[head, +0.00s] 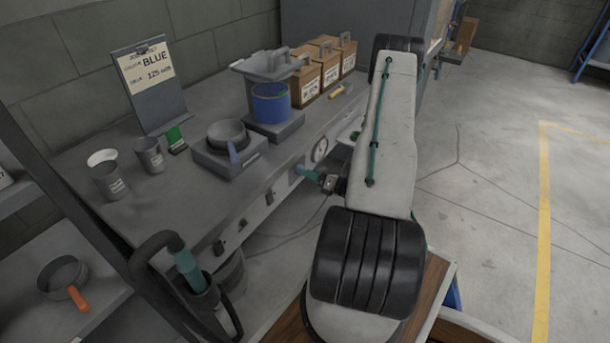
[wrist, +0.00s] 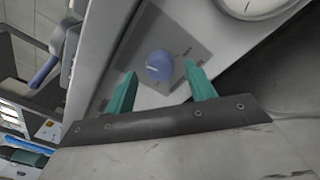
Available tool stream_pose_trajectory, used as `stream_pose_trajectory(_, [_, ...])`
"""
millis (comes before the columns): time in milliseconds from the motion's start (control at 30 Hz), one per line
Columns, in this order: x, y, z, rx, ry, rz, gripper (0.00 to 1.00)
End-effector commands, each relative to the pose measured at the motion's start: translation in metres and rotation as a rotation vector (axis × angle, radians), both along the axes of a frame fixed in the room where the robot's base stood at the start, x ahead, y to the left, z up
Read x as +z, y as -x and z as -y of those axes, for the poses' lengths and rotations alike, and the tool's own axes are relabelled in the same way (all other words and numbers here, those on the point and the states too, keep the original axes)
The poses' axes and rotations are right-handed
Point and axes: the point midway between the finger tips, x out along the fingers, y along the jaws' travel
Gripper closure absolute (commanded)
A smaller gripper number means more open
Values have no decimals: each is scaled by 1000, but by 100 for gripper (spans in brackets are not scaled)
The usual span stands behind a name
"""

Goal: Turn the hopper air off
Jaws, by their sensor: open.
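A round blue knob (wrist: 159,66) sits on a grey plate on the bench front in the wrist view; the plate's small lettering is too blurred to read. My gripper (wrist: 160,70) is open, with one teal finger on each side of the knob and a visible gap on both sides. I cannot tell how deep the fingertips reach. In the head view my gripper (head: 308,174) is at the bench's front panel, and the knob is hidden there. The grey hopper (head: 268,66) stands on the bench above a blue container (head: 270,103).
A round gauge (head: 320,149) is on the bench front; it also shows in the wrist view (wrist: 252,5). A pan on a scale (head: 229,135), cups (head: 149,154) and brown boxes (head: 327,62) stand on the bench. A teal-handled nozzle (head: 188,270) hangs at the near end. Floor at right is clear.

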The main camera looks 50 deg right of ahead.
Motion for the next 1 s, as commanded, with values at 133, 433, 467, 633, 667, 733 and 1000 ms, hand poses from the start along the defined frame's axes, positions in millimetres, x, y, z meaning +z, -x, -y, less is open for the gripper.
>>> stream_pose_trajectory(133, [0,-10,-1,-1,0,0,45])
stream_pose_trajectory(433, [0,-11,-1,-3,0,0,51])
stream_pose_trajectory(467, [0,-11,-1,-3,0,0,59])
stream_pose_trajectory(633, [0,-11,-1,-3,1,0,90])
stream_pose_trajectory(667, [0,-12,-18,1,-5,-2,90])
stream_pose_trajectory(733, [0,-11,-8,0,0,1,86])
stream_pose_trajectory(1000, [2,-12,-2,2,2,5,90])
